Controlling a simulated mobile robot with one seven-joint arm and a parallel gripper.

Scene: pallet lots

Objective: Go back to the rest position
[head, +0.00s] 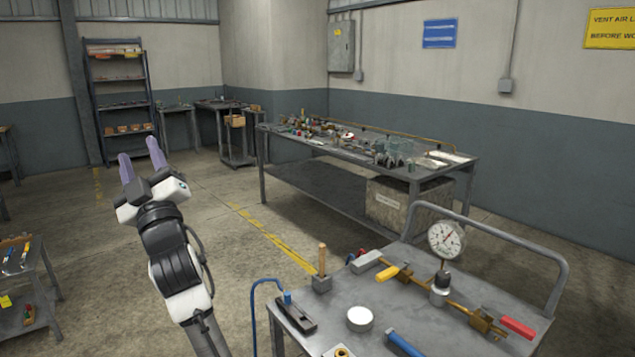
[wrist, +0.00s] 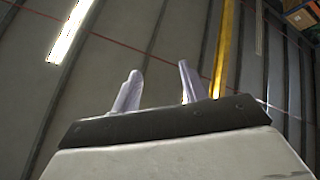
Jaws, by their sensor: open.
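My gripper (head: 139,158) is raised on the left side of the head view, over open floor. Its two pale purple fingers point up and stand apart, with nothing between them. In the wrist view the fingers of my gripper (wrist: 158,88) also show apart and empty, against the ceiling or upper wall. The gripper touches nothing.
A metal cart (head: 315,335) with a pressure gauge (head: 446,240), valves and tools stands at the lower right. A long cluttered workbench (head: 300,153) is behind it. A shelf rack (head: 122,100) stands at the back left, a small cart (head: 42,300) at the left edge. Floor between is clear.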

